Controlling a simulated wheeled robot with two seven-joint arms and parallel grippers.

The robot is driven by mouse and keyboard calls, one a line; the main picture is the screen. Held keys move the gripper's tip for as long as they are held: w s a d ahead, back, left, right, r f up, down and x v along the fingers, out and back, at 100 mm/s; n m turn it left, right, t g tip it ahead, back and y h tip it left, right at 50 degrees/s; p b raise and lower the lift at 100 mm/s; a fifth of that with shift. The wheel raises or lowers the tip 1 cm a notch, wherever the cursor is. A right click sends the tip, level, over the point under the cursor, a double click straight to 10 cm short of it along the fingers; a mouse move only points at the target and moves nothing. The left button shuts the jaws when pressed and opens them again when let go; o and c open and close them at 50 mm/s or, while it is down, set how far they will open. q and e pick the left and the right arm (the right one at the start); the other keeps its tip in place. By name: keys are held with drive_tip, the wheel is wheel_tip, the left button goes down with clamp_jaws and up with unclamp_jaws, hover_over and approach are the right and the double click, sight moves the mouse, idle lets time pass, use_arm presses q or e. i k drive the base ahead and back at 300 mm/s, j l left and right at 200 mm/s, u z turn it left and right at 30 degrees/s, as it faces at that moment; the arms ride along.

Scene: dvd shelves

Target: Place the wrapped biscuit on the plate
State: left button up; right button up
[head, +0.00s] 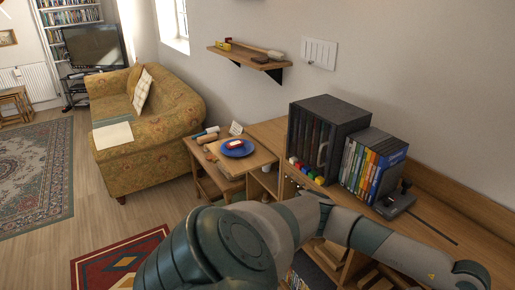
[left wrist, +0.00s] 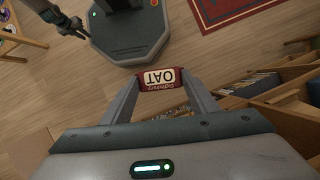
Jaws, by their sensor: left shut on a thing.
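In the left wrist view my left gripper (left wrist: 158,86) is shut on a wrapped biscuit (left wrist: 157,78), a red packet with a white label reading OAT. The packet sits between the fingertips, over the floor in that view. In the head view I cannot see this gripper or the held biscuit. The blue plate (head: 238,148) lies on a wooden side table near the middle of the head view. A small red and white item (head: 234,145) is on the plate.
A dark DVD case box (head: 330,113) and a row of DVDs (head: 372,165) stand on the wooden cabinet right of the plate. Small coloured blocks (head: 306,173) lie before the box. A rolling pin (head: 206,136) lies left of the plate. A wall shelf (head: 248,58) hangs above.

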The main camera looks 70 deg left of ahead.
sight(240, 152)
drive_tip(key=u, duration=3.6)
drive_tip(key=i, duration=3.25)
